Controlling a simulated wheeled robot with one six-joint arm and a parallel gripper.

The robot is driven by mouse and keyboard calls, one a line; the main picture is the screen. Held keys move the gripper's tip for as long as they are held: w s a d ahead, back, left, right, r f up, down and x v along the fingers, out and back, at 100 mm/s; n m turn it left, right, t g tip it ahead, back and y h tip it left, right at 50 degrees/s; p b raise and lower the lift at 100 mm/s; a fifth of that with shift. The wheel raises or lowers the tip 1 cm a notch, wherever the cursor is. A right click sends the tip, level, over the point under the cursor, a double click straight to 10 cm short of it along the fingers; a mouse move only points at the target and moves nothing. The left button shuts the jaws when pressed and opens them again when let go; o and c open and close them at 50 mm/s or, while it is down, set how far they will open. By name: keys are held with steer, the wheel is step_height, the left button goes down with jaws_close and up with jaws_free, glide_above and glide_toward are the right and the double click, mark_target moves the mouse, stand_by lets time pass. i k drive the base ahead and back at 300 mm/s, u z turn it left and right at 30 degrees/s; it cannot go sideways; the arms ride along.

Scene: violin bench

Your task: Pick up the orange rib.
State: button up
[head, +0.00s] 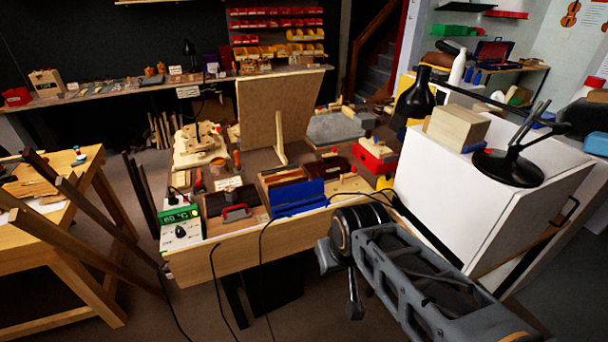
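I cannot single out the orange rib for certain. A small orange piece (237,159) lies on the middle bench (240,250), left of the upright board, too small to make out its shape. An orange-brown piece (198,181) stands nearer the bench's left side. My arm reaches in from the lower right, and its dark end, which seems to be my gripper (342,275), hangs in front of the bench's front right edge. I cannot make out its fingertips or anything held.
A blue box (298,197), a green heater control unit (180,226) and a red-handled tool (236,212) line the bench front. An upright board (275,110) hides part behind it. Cables hang in front.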

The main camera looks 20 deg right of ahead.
mark_target(272, 179)
steer(key=i, duration=1.55)
steer(key=u, duration=1.1)
